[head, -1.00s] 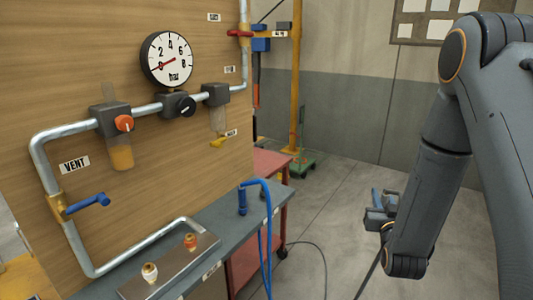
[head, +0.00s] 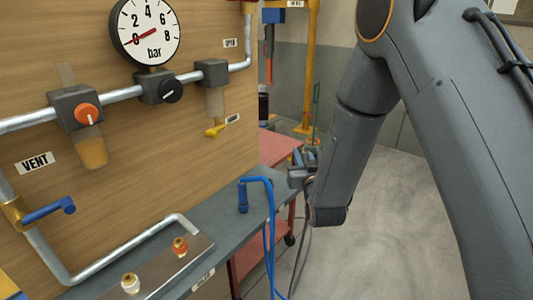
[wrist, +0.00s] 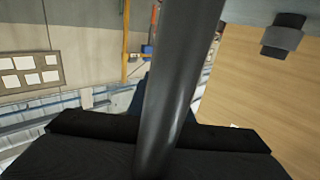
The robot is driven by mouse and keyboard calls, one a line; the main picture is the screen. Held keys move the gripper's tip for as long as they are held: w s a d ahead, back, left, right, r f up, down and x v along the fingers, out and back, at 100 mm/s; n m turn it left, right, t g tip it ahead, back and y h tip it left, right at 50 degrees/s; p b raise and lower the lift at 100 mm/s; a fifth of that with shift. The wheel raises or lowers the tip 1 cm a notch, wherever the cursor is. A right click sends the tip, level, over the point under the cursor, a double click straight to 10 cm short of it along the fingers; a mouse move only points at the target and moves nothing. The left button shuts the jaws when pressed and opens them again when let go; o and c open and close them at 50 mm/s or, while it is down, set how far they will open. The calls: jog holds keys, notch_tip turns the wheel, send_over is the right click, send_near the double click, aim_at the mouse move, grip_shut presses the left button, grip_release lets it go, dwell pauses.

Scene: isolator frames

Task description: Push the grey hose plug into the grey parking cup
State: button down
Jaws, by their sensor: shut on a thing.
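My gripper (head: 303,172) is at the middle of the head view, beyond the bench's right end and partly behind my forearm. It is shut, and a grey hose (head: 301,245) hangs down below it. The grey hose plug itself is hidden or too small to make out in the jaws. In the wrist view a thick dark grey tube (wrist: 182,80) crosses upward past the black gripper body. I cannot make out the grey parking cup in the head view. A dark grey fitting (wrist: 283,38) shows against the wood panel in the wrist view; I cannot tell what it is.
A blue plug (head: 243,198) with a blue hose stands on the grey bench (head: 222,222), left of my gripper. The wood panel (head: 150,190) carries pipes, a gauge (head: 148,32) and a blue vent handle (head: 48,211). A red cart (head: 277,148) stands behind. Floor at right is clear.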

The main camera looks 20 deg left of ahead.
jog(key=shift+s+a+f+n+g+y+b, duration=0.25)
jog(key=shift+s+a, duration=0.35)
jog(key=shift+a, duration=1.2)
jog(key=shift+s+a+f+n+g+y+b, duration=0.15)
jog(key=shift+s+a+n+y+b, duration=0.35)
jog(key=shift+a, duration=1.25)
jog(key=shift+s+a+f+n+g+y, duration=0.2)
jog(key=shift+s+a, duration=0.5)
jog(key=shift+a, duration=1.1)
jog(key=shift+s+f+m+b, duration=0.1)
jog(key=shift+f+m+b, duration=0.15)
jog(key=shift+f+b, duration=1)
jog(key=shift+f, duration=0.2)
jog(key=c, duration=1.5)
grip_release()
jog(key=shift+c, duration=0.2)
jog(key=shift+b+v, duration=0.55)
jog(key=shift+v, duration=3.4)
